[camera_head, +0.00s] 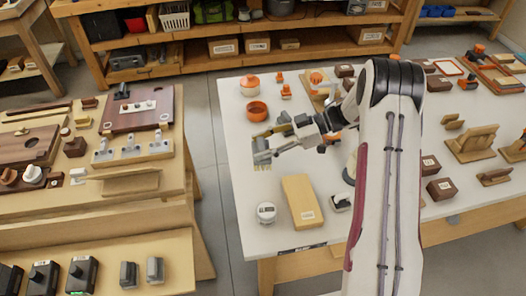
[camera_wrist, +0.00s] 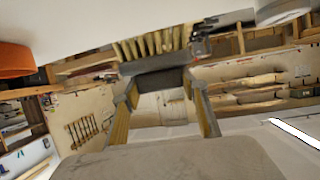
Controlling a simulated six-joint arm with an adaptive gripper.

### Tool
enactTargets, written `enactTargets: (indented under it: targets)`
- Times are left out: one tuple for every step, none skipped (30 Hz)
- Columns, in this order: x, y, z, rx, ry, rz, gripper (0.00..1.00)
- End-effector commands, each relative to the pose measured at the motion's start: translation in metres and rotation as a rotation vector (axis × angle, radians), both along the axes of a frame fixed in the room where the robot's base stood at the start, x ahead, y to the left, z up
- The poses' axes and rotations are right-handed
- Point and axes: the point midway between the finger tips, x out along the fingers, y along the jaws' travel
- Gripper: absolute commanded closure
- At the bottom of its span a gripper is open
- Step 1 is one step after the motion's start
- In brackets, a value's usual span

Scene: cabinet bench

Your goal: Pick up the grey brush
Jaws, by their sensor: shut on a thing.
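The grey brush (camera_head: 262,157) is in my gripper (camera_head: 277,144), above the left part of the white table (camera_head: 235,190). Its pale bristles point down in the head view. In the wrist view the dark grey body of the brush (camera_wrist: 155,64) and its tan bristles (camera_wrist: 150,44) show between the two fingers of my gripper (camera_wrist: 163,92). The fingers are shut on the brush, and it looks clear of the table top. My fingers hide part of the brush.
An orange ring-shaped bowl (camera_head: 257,110) and a white pot with an orange lid (camera_head: 250,85) stand behind my gripper. A tan block (camera_head: 302,201) and a round white container (camera_head: 266,212) lie in front. A wooden bench (camera_head: 150,208) stands left across a floor gap.

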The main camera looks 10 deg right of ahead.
Motion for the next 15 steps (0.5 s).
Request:
enactTargets:
  targets:
    - [0.000, 0.000, 0.008, 0.000, -0.003, 0.000, 0.81]
    - [0.000, 0.000, 0.013, 0.000, -0.004, 0.001, 0.81]
    - [0.000, 0.000, 0.018, 0.000, -0.003, 0.000, 0.81]
    - [0.000, 0.000, 0.022, 0.001, -0.002, 0.001, 0.81]
    - [0.000, 0.000, 0.026, 0.001, -0.002, 0.001, 0.81]
    - [0.000, 0.000, 0.031, 0.001, -0.002, 0.001, 0.81]
    - [0.000, 0.000, 0.034, 0.001, -0.002, 0.001, 0.81]
    - [0.000, 0.000, 0.037, 0.001, -0.002, 0.001, 0.81]
    - [0.000, 0.000, 0.041, 0.001, -0.001, 0.000, 0.81]
    - [0.000, 0.000, 0.043, 0.001, -0.001, -0.001, 0.81]
    - [0.000, 0.000, 0.046, 0.001, -0.001, -0.001, 0.81]
    - [0.000, 0.000, 0.048, 0.001, -0.001, 0.000, 0.81]
    - [0.000, 0.000, 0.049, 0.001, -0.001, 0.000, 0.81]
    - [0.000, 0.000, 0.050, 0.001, 0.000, 0.000, 0.81]
    - [0.000, 0.000, 0.052, 0.001, 0.000, 0.000, 0.81]
